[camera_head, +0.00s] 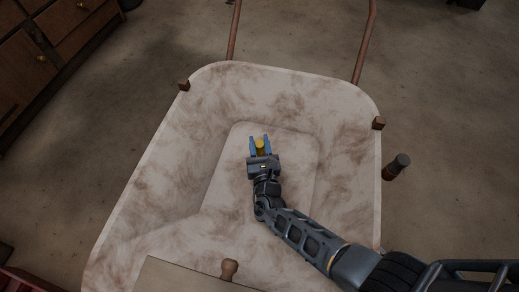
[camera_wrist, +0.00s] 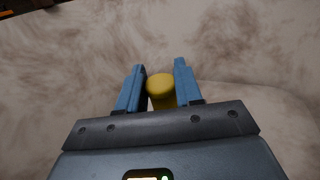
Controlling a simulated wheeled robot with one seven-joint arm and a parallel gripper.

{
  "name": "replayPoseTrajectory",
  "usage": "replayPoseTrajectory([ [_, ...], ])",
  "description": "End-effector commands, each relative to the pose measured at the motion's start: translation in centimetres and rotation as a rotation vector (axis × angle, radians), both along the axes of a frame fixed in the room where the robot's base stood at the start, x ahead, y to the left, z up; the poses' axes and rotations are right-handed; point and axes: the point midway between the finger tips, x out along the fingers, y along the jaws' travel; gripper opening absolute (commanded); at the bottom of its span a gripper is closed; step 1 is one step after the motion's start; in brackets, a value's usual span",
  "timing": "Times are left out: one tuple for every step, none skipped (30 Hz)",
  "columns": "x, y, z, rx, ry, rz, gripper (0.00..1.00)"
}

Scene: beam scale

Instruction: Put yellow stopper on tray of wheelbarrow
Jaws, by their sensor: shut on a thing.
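The yellow stopper (camera_head: 260,145) is between the blue fingers of my gripper (camera_head: 260,140), over the middle of the wheelbarrow tray (camera_head: 180,160). In the wrist view the yellow stopper (camera_wrist: 161,88) sits between the two fingers of my gripper (camera_wrist: 159,80), its rounded end showing and its lower part hidden by the gripper body. The gripper is shut on it. The tray is pale with brown stains and has a sunken floor. I cannot tell whether the stopper touches the tray floor.
A wooden board (camera_head: 180,275) with a brown knob-shaped piece (camera_head: 229,268) lies at the tray's near side. A dark-topped peg (camera_head: 398,165) stands right of the tray. Wooden drawers (camera_head: 35,60) are at the upper left. Two handles (camera_head: 364,45) extend from the far rim. The tray floor around my gripper is clear.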

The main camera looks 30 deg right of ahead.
Motion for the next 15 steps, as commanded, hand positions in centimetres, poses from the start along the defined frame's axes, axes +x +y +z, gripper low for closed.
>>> replayPoseTrajectory([
  [0.0,0.0,-1.4,-0.002,0.003,0.000,0.06],
  [0.0,0.0,-1.8,-0.001,0.003,0.001,0.06],
  [0.0,0.0,-2.3,-0.001,0.003,0.000,0.06],
  [0.0,0.0,-2.6,-0.001,0.002,0.000,0.06],
  [0.0,0.0,-2.8,-0.001,0.001,0.000,0.06],
  [0.0,0.0,-3.0,-0.001,0.000,0.000,0.06],
  [0.0,0.0,-3.0,-0.001,0.000,0.000,0.06],
  [0.0,0.0,-3.0,-0.001,0.000,0.001,0.06],
  [0.0,0.0,-3.0,-0.001,0.000,0.001,0.06],
  [0.0,0.0,-2.9,-0.001,0.000,0.001,0.06],
  [0.0,0.0,-2.9,-0.001,0.000,0.001,0.06],
  [0.0,0.0,-2.9,-0.001,0.000,0.001,0.06],
  [0.0,0.0,-2.9,-0.001,0.000,0.001,0.06],
  [0.0,0.0,-2.9,-0.001,0.000,0.001,0.06],
  [0.0,0.0,-3.0,-0.001,0.000,0.001,0.06],
])
